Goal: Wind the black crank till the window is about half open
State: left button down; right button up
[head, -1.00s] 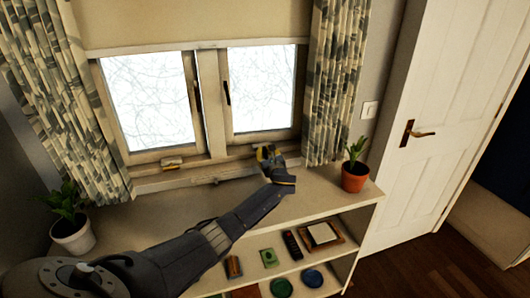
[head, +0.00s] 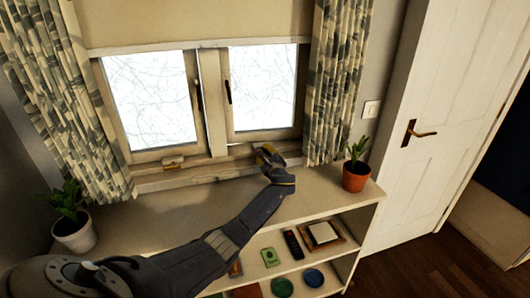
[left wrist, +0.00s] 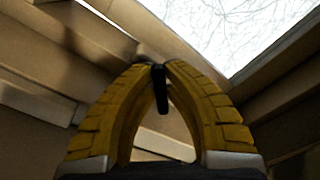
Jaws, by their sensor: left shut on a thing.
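The window has a left sash (head: 150,100) and a right sash (head: 262,88) above a pale sill. A narrow bright strip shows beside the left sash; the right sash looks close to its frame. I cannot tell exactly how far either stands open. My left gripper (head: 268,155) is at the sill below the right sash. In the left wrist view, the yellow fingers of the left gripper (left wrist: 160,68) meet around the black crank's (left wrist: 162,93) upright, dark handle. The rest of the crank is hidden by the fingers. My right gripper is not in view.
A potted plant (head: 355,172) stands right of my gripper on the shelf top, and another (head: 73,222) stands at the left. A small pale fitting (head: 173,162) sits on the sill below the left sash. Curtains hang on both sides.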

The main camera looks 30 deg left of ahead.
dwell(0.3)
pick_arm(q)
jog(key=c, duration=1.5)
grip_release()
jog(key=shift+o, duration=0.2)
jog(key=v, duration=1)
jog(key=shift+s, duration=0.15)
jog(key=shift+v, duration=0.9)
jog(key=shift+r, duration=0.2)
